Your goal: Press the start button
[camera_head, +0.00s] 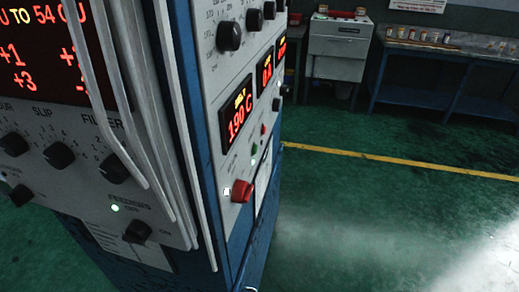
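A tall grey and blue machine (222,60) fills the left of the head view. Its angled right face carries a red knob or button (242,191) low down, with a small lit white square (227,191) beside it. Above them are a small green button or lamp (253,149) and a small red one (263,129). I cannot read a start label on any of these. A red display (237,110) above reads about 190 C. Neither of my grippers shows in this view.
The left face has a red-text display (40,55), black knobs (59,155) and long grey bars (150,120) standing out at the corner. Open green floor (370,220) with a yellow line (400,163) lies right. A blue bench (440,55) and grey cabinet (338,50) stand behind.

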